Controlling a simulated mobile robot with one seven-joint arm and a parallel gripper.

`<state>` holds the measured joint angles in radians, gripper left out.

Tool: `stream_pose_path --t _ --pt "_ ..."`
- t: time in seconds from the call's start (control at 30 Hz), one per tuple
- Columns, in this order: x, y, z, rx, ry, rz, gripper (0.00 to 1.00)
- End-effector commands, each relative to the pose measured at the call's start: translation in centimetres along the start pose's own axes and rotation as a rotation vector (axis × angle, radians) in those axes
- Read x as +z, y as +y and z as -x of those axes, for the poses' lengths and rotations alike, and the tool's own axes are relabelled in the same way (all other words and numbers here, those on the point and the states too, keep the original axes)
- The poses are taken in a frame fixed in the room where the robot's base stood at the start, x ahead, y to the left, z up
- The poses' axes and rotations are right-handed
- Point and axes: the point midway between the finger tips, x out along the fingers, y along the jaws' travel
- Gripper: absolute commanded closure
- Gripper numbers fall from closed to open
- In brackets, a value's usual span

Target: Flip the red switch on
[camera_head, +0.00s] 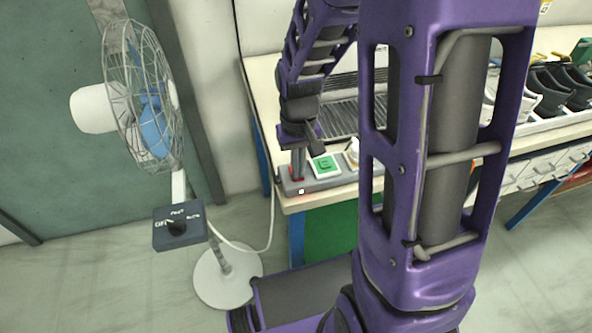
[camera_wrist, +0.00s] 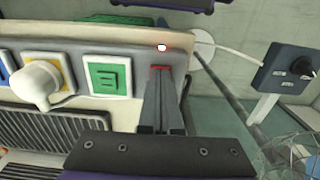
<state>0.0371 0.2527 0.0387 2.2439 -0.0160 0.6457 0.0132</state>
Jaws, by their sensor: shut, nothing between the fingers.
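The red switch (camera_wrist: 159,67) is at the end of a grey power strip (camera_head: 322,183) on the table corner. It is mostly hidden by my gripper, with only a thin red edge showing in the wrist view. My gripper (camera_head: 298,174) points down and is shut and empty, its fingertips (camera_wrist: 167,76) at the switch. I cannot tell whether they press on it or which way the switch is tilted. A small light (camera_wrist: 162,48) beside the switch shows bright white with a red rim; it also shows in the head view (camera_head: 301,191).
A green-marked socket (camera_wrist: 108,76) is beside the switch, with a white plug (camera_wrist: 36,82) in a yellow-marked one farther along. A fan (camera_head: 140,105) with a dial box (camera_head: 180,227) stands left of the table. Shoes (camera_head: 560,85) are at the right.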

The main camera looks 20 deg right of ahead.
Motion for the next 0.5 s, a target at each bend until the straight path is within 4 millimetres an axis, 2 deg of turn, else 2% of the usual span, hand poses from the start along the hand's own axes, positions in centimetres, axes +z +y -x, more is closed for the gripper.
stream_pose_path --t 0.17,0.5 --pt "0.0 0.0 0.3 0.000 0.000 0.000 1.00" --pt "0.0 0.0 2.9 0.000 0.002 0.000 1.00"
